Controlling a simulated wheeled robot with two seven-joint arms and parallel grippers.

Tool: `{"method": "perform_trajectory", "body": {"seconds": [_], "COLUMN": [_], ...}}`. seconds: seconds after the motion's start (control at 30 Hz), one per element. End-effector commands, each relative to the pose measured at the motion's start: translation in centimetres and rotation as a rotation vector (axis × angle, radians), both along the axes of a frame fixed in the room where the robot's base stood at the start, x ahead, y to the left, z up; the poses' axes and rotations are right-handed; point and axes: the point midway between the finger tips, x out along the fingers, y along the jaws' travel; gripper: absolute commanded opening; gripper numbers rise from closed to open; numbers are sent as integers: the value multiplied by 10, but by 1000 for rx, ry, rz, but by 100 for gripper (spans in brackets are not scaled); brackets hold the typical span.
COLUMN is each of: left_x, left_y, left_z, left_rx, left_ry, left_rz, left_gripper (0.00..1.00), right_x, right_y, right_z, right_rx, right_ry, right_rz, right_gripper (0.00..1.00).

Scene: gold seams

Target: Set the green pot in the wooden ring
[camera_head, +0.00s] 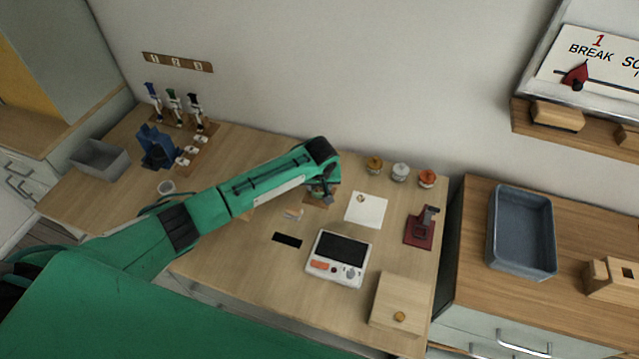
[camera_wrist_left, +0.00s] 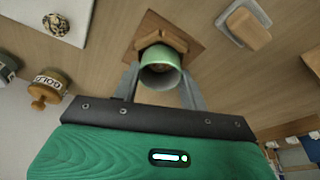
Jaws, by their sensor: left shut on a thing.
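The green pot (camera_wrist_left: 160,60) is between the two fingers of my left gripper (camera_wrist_left: 161,82), which is shut on it. The pot's open mouth faces the wrist camera. The wooden ring (camera_wrist_left: 173,40) sits on a square brown board (camera_wrist_left: 154,22), just beyond the pot. The pot overlaps the ring in this view, and I cannot tell whether it is inside it or just above it. In the head view my left gripper (camera_head: 322,191) is low over the board (camera_head: 327,200), and my arm hides most of the pot and ring. My right gripper is not in view.
Several small jars (camera_head: 400,171) stand along the wall, right of my gripper. A white sheet (camera_head: 366,210) lies beside the board. A white scale (camera_head: 340,257), a red stand (camera_head: 421,228) and a wooden box (camera_head: 400,300) are nearer the front. Some tabletop between them is clear.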

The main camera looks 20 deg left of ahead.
Motion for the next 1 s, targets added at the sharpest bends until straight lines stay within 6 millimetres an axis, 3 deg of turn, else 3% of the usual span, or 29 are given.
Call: {"method": "perform_trajectory", "body": {"seconds": [1.0], "left_x": [0], "left_y": [0], "left_z": [-1], "left_rx": [0], "left_ry": [-1], "left_rz": [0], "left_gripper": [22], "right_x": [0], "right_y": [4], "right_z": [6], "right_rx": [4], "right_ry": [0], "right_rz": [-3], "right_gripper": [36]}}
